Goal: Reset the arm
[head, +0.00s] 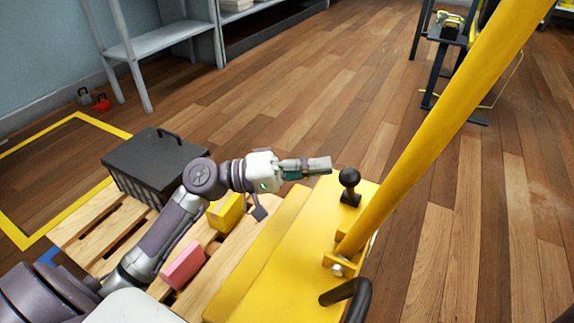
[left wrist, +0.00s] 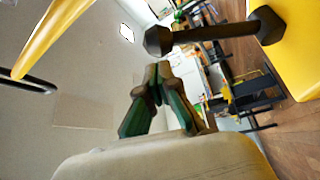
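My left arm (head: 160,240) reaches in from the lower left, over a wooden pallet. My left gripper (head: 325,164) points right, beside a black-knobbed lever (head: 349,180) on a yellow machine (head: 300,235), with a small gap between them. In the left wrist view, the fingers of my left gripper (left wrist: 158,72) come together at their tips, with nothing held. The black lever (left wrist: 215,33) shows sideways beyond the fingertips, apart from them. My right gripper is not in view.
A yellow bar (head: 440,115) rises diagonally from the machine, near a black handle (head: 347,297). The pallet (head: 95,245) bears a dark case (head: 150,165), a yellow block (head: 226,212) and a pink block (head: 184,265). Shelves (head: 160,40) stand behind. Wooden floor (head: 270,100) is clear beyond.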

